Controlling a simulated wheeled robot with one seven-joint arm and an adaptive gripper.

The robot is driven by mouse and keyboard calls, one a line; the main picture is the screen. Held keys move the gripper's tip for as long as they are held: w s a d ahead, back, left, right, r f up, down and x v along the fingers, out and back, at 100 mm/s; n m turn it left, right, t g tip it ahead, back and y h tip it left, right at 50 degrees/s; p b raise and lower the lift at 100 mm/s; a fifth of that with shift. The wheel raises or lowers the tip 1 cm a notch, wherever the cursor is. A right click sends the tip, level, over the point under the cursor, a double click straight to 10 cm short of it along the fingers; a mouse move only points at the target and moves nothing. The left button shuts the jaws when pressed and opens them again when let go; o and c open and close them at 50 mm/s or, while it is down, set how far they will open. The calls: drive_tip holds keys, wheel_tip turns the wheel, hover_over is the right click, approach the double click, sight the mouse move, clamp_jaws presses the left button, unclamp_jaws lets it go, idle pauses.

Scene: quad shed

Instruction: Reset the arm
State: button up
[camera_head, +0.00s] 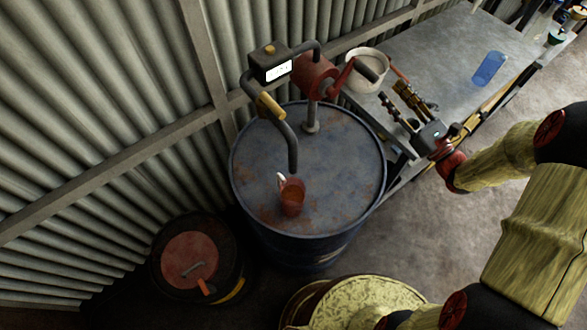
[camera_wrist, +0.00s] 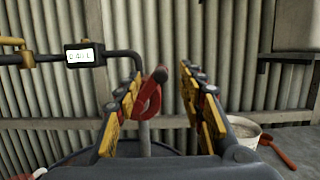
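My gripper (camera_head: 392,92) is on the right of the drum pump, its fingers pointing toward the pump. In the wrist view the yellow-and-black fingers (camera_wrist: 160,78) stand apart with a gap between them, and nothing is held. The red pump lever (camera_head: 340,78) lies beyond the fingertips. It also shows through the finger gap in the wrist view (camera_wrist: 149,104), apart from the fingers as far as I can tell. My arm reaches in from the right side of the head view.
A blue drum (camera_head: 335,190) carries the pump, and a reddish cup (camera_head: 292,199) stands on it below the nozzle (camera_head: 293,158). A white bucket (camera_head: 353,84) and a blue tumbler (camera_head: 489,69) stand on the grey bench (camera_head: 440,50). A lidded bin (camera_head: 190,258) is at lower left.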

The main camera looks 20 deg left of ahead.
drive_tip(key=s+a+f+n+g+h+b, duration=0.1)
drive_tip(key=s+a+f+n+g+h, duration=0.1)
drive_tip(key=s+f+n+g, duration=0.35)
drive_tip(key=s+a+f+n+g+h, duration=0.1)
drive_tip(key=s+f+n+g, duration=0.15)
drive_tip(key=s, duration=0.55)
drive_tip(key=s+a+f+n+g+h+b, duration=0.1)
drive_tip(key=s+a+f+n+g+h, duration=0.15)
drive_tip(key=s+n+g, duration=0.3)
drive_tip(key=s+d+f+n+h+b, duration=0.1)
drive_tip(key=s+d+n+h+b, duration=0.2)
drive_tip(key=s+d+n+h, duration=0.6)
drive_tip(key=d+r+n+t+h+b, duration=0.1)
drive_tip(key=d+r+t+b, duration=0.1)
drive_tip(key=r+t, duration=0.1)
drive_tip(key=s+d+r+n+t+h+b, duration=0.1)
drive_tip(key=d+r+n+t+b, duration=0.1)
drive_tip(key=r, duration=0.3)
drive_tip(key=shift+s+d+r+t+b, duration=0.2)
drive_tip(key=shift+d+r+t+b, duration=0.15)
drive_tip(key=shift+t+b, duration=0.35)
